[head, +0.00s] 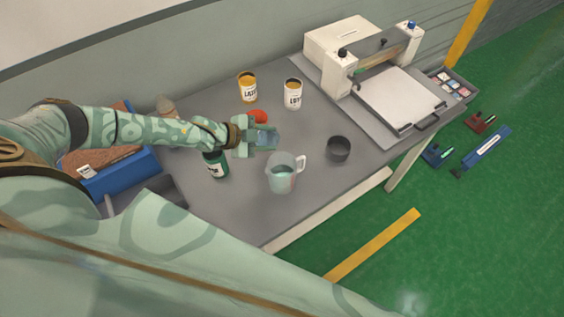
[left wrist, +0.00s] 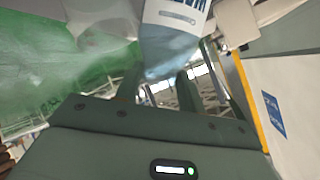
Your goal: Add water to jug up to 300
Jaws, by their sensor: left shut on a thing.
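A clear jug (head: 280,178) with a pale handle stands on the grey table. Bluish liquid shows low inside it; its scale is too small to read. My left gripper (head: 262,138) is shut on a translucent blue water bottle (head: 266,139), behind and slightly left of the jug in the head view. The bottle is partly hidden by the fingers. In the left wrist view the bottle (left wrist: 172,48) shows large, with a white label with dark letters, partly cut off. I cannot tell whether water flows from it. My right gripper is not in view.
A green bottle (head: 215,165) stands left of the jug, a dark cup (head: 339,149) right of it. A blue bin (head: 130,168) is at left, a white machine (head: 396,100) at right.

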